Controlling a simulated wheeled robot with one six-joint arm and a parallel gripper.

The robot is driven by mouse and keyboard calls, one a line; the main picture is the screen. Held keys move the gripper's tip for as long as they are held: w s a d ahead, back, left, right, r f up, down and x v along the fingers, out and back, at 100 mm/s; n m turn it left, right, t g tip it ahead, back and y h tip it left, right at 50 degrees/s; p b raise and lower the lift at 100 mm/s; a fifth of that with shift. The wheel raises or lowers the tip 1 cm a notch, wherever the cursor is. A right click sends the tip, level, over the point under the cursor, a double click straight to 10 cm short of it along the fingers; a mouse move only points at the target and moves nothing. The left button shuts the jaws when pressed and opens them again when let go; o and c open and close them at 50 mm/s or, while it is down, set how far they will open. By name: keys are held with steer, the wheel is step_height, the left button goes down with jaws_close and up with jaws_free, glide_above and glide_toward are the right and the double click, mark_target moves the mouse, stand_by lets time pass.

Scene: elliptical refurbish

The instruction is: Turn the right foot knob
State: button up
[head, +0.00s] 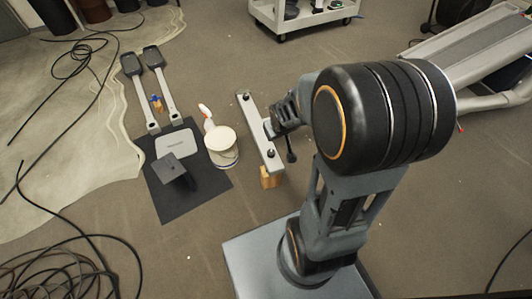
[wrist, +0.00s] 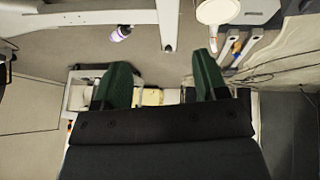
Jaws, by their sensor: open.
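A pale grey foot bar (head: 258,125) lies at a slant near the middle of the head view, raised on a wooden block (head: 270,178). One dark knob (head: 246,97) sits near its far end, and another dark knob (head: 271,153) sits near its near end. My gripper (head: 284,117) is just right of the bar, partly hidden by my own arm; contact cannot be told. In the wrist view my gripper (wrist: 163,76) is open, its two green-tipped fingers wide apart with no knob visible between them. A pale beam (wrist: 168,20) shows beyond the fingers.
A white bucket (head: 221,147) stands left of the bar, beside a dark mat (head: 205,197) with a grey console. Two pedal arms (head: 136,92) lie farther left. A wheeled cart (head: 300,18) is at the back; the elliptical frame (head: 470,55) is at right. Cables (head: 50,265) lie on the floor at left.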

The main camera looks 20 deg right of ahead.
steer(key=w+d+f+n+t, duration=0.1)
steer(key=w+d+f, duration=0.15)
steer(key=f, duration=0.35)
steer(key=w+d+f+t, duration=0.1)
steer(key=d+f+t, duration=0.15)
steer(key=f, duration=0.35)
steer(key=t+y, duration=0.3)
steer(key=t, duration=0.2)
glide_toward(271, 153)
steer(key=shift+m+g, duration=0.25)
steer(key=shift+m, duration=0.05)
steer(key=b+x, duration=0.2)
steer(key=x, duration=0.3)
steer(key=b+x, duration=0.1)
steer(key=x, duration=0.4)
steer(key=shift+w+d+r+b, duration=0.1)
steer(key=shift+w+b, duration=0.25)
steer(key=shift+w, duration=0.05)
steer(key=shift+c, duration=0.5)
steer(key=c, duration=0.8)
steer(key=shift+h, duration=0.3)
